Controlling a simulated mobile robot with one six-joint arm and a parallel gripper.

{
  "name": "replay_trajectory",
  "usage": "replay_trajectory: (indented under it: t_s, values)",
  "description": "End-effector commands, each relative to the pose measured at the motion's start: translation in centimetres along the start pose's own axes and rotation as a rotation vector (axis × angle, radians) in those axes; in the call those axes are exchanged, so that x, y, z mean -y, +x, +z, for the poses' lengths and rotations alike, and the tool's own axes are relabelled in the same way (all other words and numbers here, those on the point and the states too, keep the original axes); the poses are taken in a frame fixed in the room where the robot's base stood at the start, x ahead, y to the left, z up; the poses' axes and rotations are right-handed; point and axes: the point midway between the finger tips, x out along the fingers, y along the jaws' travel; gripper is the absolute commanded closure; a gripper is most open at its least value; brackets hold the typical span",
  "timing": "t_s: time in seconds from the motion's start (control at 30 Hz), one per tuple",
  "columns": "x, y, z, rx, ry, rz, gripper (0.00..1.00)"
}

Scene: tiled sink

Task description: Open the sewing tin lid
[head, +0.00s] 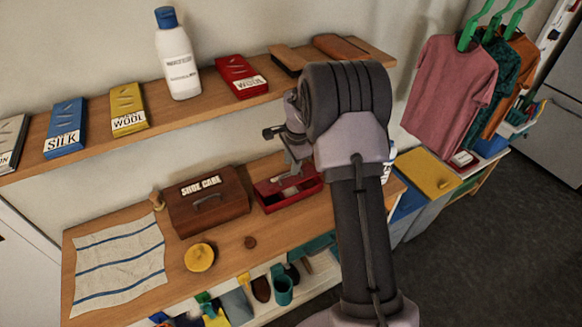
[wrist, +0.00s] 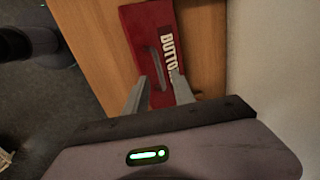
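A red tin (head: 280,202) with a label stands on the lower wooden shelf, right of the brown shoe care box. In the wrist view the tin (wrist: 137,35) shows a flat red top, a curved grey handle (wrist: 152,58) and a label reading "BUTTO", the rest cut off by a finger. No gap at the lid is visible. My gripper (wrist: 159,78) is open, with its two grey fingers on either side of the handle's near end. Contact with the handle cannot be told. In the head view my gripper (head: 293,165) is above the tin and hides part of it.
The brown shoe care box (head: 207,202) stands close on the left. The upper shelf (head: 205,95) with boxes and a white bottle (head: 177,62) runs above. A wall (wrist: 275,60) is on the right in the wrist view.

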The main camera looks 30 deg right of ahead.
Motion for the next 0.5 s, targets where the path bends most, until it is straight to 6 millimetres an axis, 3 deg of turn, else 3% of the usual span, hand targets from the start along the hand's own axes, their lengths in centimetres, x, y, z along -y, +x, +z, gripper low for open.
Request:
replay_trajectory:
  t_s: [0.2,0.5]
  values:
    - [0.1,-6.9,0.0,-0.001,0.0,-0.004,0.69]
    - [0.1,-13.2,0.0,0.0,0.0,-0.002,0.69]
